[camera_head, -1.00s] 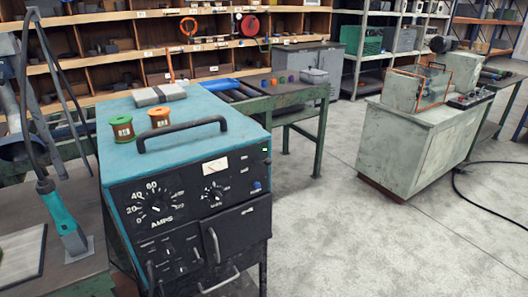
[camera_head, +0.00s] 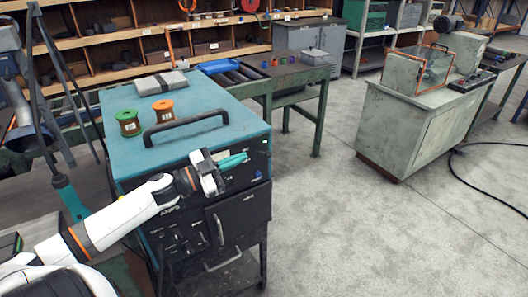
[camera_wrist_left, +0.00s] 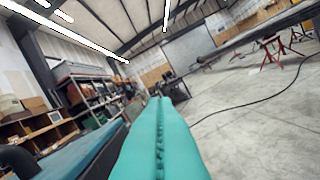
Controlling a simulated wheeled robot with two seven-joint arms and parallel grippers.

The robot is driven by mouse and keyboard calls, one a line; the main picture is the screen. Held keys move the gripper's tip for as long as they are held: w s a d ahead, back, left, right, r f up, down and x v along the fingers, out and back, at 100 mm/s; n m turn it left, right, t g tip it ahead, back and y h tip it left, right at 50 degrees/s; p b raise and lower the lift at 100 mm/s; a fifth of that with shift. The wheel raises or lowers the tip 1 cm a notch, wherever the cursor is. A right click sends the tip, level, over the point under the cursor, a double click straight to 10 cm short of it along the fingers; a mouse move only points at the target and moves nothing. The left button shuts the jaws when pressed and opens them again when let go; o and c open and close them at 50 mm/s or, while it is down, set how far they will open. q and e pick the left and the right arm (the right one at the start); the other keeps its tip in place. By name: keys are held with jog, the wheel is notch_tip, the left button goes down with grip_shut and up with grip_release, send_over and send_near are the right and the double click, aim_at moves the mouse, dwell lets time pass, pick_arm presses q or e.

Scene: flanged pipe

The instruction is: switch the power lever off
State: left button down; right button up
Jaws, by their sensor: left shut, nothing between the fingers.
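The teal welding machine (camera_head: 190,110) stands at the left with its black front panel (camera_head: 245,205) facing the open floor. A small green light (camera_head: 265,141) glows at the panel's upper right, with a blue knob (camera_head: 257,174) below it. I cannot clearly make out the power lever. My left gripper (camera_head: 240,159) is in front of the panel's upper part, its teal fingers shut and empty, pointing right. It hides the meter and part of the dials. In the left wrist view the shut fingers (camera_wrist_left: 160,140) point out across the room. My right gripper is not in view.
A black carry handle (camera_head: 186,130) rises from the machine's top, near a green spool (camera_head: 129,123) and an orange spool (camera_head: 163,110). Another handle (camera_head: 219,229) sticks out of the lower panel.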

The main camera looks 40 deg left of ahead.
pick_arm(q)
jog(key=r+p, duration=0.2)
jog(key=p, duration=0.2)
send_over(264, 154)
jog(key=s+d, duration=0.3)
jog(key=d, duration=0.1)
jog(key=f, duration=0.1)
jog(key=a+f, duration=0.1)
jog(key=f, duration=0.1)
jog(key=a+f, duration=0.1)
jog(key=shift+w+a+f, duration=0.1)
jog(key=shift+w+f, duration=0.1)
jog(key=shift+w, duration=0.05)
